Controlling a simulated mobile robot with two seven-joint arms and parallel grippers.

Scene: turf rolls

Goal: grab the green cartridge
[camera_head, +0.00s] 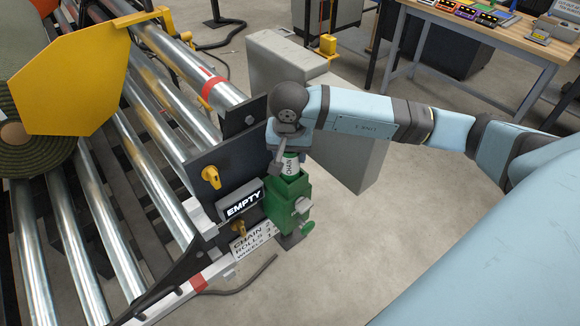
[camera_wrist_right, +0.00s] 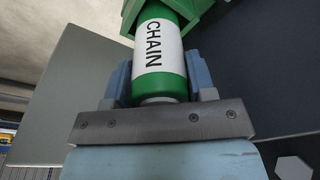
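The green cartridge (camera_wrist_right: 160,85) has a white band reading CHAIN. It stands with its far end in a green holder (camera_head: 287,200) beside the roller frame. In the head view the cartridge (camera_head: 290,165) shows just under my right gripper (camera_head: 281,158). In the right wrist view my right gripper (camera_wrist_right: 160,85) has one finger on each side of the cartridge, with no clear gap. I cannot tell whether they press on it. My left gripper is not in view.
A dark plate with an EMPTY sign (camera_head: 243,204) and yellow knobs (camera_head: 211,176) sits left of the holder. Metal rollers (camera_head: 75,240) fill the left. A grey cabinet (camera_head: 290,70) stands behind my wrist. A wooden workbench (camera_head: 480,30) is at the back right. Open floor lies in front.

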